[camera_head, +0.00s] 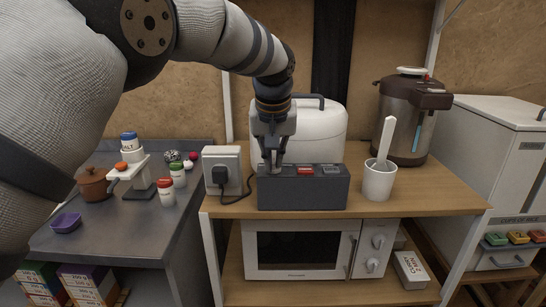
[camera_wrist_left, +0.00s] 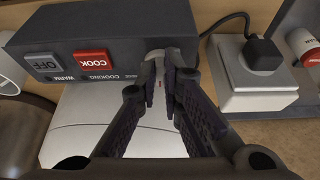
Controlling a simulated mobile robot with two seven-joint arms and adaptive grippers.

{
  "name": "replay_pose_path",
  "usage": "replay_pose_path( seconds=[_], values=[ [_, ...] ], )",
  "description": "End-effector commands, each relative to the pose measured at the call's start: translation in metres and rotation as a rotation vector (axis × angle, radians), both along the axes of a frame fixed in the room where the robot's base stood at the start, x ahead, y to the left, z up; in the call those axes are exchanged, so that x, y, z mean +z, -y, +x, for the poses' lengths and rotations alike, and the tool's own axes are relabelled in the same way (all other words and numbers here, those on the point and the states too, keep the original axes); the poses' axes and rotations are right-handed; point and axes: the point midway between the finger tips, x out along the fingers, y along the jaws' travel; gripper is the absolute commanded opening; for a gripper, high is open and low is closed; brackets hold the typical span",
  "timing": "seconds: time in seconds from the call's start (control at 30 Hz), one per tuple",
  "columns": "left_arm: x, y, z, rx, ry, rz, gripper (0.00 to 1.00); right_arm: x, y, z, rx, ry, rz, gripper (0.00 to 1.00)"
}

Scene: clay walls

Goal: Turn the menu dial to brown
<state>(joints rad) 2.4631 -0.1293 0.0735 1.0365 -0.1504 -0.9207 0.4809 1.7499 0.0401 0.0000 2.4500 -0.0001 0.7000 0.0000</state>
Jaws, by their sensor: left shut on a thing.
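A dark grey control box (camera_head: 303,194) stands at the front of the wooden shelf, before a white rice cooker (camera_head: 325,122). My left gripper (camera_head: 273,165) reaches down to the left end of the box's top. In the left wrist view its fingers are shut on a small pale dial (camera_wrist_left: 155,55), which they mostly hide. Beside the dial are a red COOK button (camera_wrist_left: 91,57) and a grey OFF button (camera_wrist_left: 42,62), with small WARM and COOKING labels below. The dial's setting and any colour names round it cannot be read. My right gripper is not in view.
A socket block with a black plug (camera_head: 220,174) stands close left of the box. A white cup with a paddle (camera_head: 379,180) stands to its right, with a hot-water urn (camera_head: 412,115) behind. A microwave (camera_head: 300,250) sits below. A side table (camera_head: 110,225) holds jars.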

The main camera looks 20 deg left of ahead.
Motion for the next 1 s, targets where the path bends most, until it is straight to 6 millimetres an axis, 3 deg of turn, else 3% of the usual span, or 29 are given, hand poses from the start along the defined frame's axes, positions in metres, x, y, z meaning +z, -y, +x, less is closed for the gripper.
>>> replay_pose_path(
  seconds=[0.5,0.6,0.63,0.9,1.0],
  values=[
    [-0.001,0.001,0.000,0.020,-0.002,0.000,0.00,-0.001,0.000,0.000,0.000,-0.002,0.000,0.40],
    [-0.001,0.001,0.000,0.020,-0.002,0.000,0.26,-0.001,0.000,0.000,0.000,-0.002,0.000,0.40],
    [-0.001,0.001,0.000,0.020,-0.002,0.000,0.28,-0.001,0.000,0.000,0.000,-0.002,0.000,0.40],
    [0.000,0.001,0.000,0.020,-0.001,0.000,0.28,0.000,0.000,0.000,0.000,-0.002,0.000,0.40],
    [0.011,0.002,-0.004,0.019,0.001,0.000,0.28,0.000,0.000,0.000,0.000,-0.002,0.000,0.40]
  ],
)
